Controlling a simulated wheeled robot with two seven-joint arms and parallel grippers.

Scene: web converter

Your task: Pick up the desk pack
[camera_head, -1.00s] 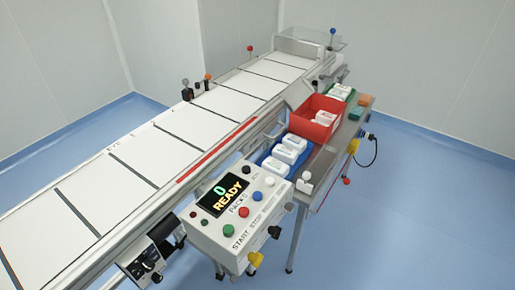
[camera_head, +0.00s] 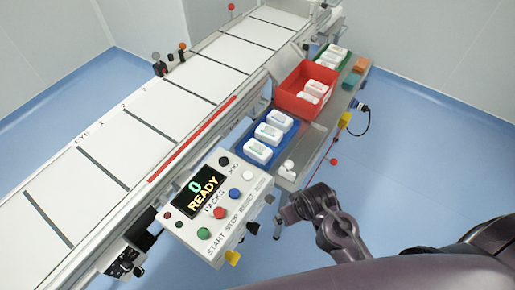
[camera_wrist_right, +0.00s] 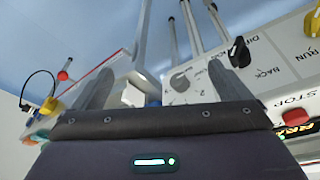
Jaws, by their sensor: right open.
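Several white packs (camera_head: 270,133) sit in a blue tray on the narrow side table. White packs (camera_head: 317,88) also lie in the red bin, and more (camera_head: 332,57) lie in the green tray at the back. A small white piece (camera_head: 287,170) stands alone at the table's near end; I cannot tell which item is the desk pack. My right gripper (camera_head: 287,214) is below and beside that near end, right of the control box. In the wrist view my right gripper (camera_wrist_right: 155,88) is open and empty, with a white block (camera_wrist_right: 133,96) beyond its fingers. My left gripper is out of view.
The control box (camera_head: 218,205) with buttons and a READY screen stands left of my right gripper. Its knobs (camera_wrist_right: 238,52) are close in the wrist view. The conveyor (camera_head: 130,125) runs behind. A yellow knob (camera_head: 344,119) juts from the table's right side; floor there is clear.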

